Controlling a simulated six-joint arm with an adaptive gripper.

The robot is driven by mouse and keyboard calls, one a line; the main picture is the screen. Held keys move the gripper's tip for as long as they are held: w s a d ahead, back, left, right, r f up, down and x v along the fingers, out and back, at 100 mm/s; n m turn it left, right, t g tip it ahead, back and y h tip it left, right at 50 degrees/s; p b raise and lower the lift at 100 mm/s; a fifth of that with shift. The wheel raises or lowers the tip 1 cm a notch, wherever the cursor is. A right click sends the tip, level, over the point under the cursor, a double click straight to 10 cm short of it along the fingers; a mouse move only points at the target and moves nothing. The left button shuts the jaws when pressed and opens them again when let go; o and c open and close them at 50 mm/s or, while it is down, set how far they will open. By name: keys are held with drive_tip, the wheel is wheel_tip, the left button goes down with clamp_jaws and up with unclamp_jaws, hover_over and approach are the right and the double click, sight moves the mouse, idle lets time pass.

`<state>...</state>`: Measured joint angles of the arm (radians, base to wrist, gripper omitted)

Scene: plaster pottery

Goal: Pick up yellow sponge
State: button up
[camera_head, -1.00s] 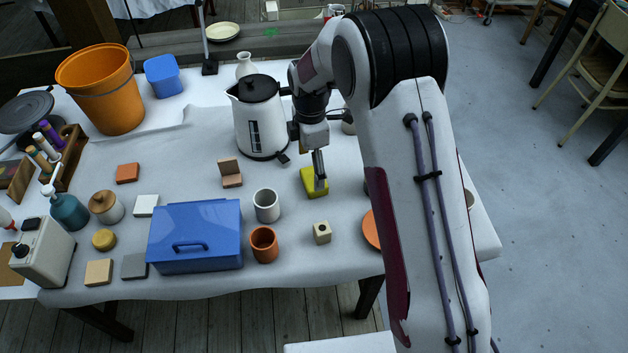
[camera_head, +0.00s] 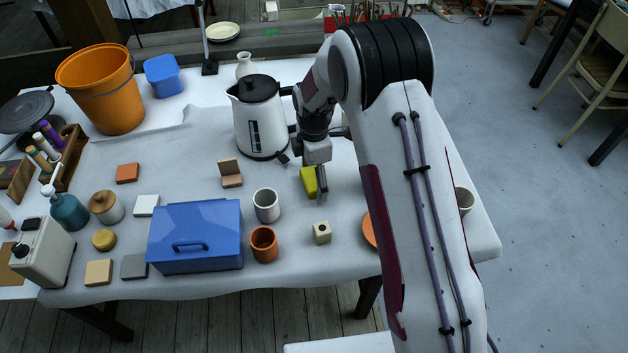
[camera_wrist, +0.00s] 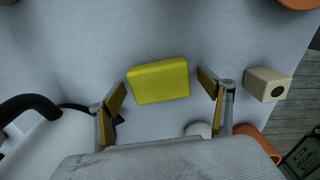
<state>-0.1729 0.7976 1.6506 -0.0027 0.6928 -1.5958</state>
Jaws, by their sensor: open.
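The yellow sponge (camera_head: 308,181) lies on the white-covered table, right of the kettle. In the wrist view the whole sponge (camera_wrist: 159,80) shows as a yellow block. My gripper (camera_head: 321,190) is over the sponge's right side in the head view and hides part of it. In the wrist view my gripper (camera_wrist: 162,92) is open and empty. One finger is on each side of the sponge, with clear gaps between the fingers and the sponge. I cannot tell how high the fingertips are above the table.
The white kettle (camera_head: 262,128) stands left of my gripper. A beige block with a hole (camera_head: 322,233) is nearer the front. A white cup (camera_head: 266,206), an orange cup (camera_head: 264,244) and a blue box (camera_head: 197,231) stand to the left. An orange disc (camera_head: 370,230) is partly hidden by my arm.

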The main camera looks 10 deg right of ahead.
sight(314, 178)
idle(0.4)
drive_tip(key=c, duration=1)
drive_tip(key=shift+o, duration=0.2)
drive_tip(key=shift+r, duration=0.15)
drive_tip(key=shift+r, duration=4.9)
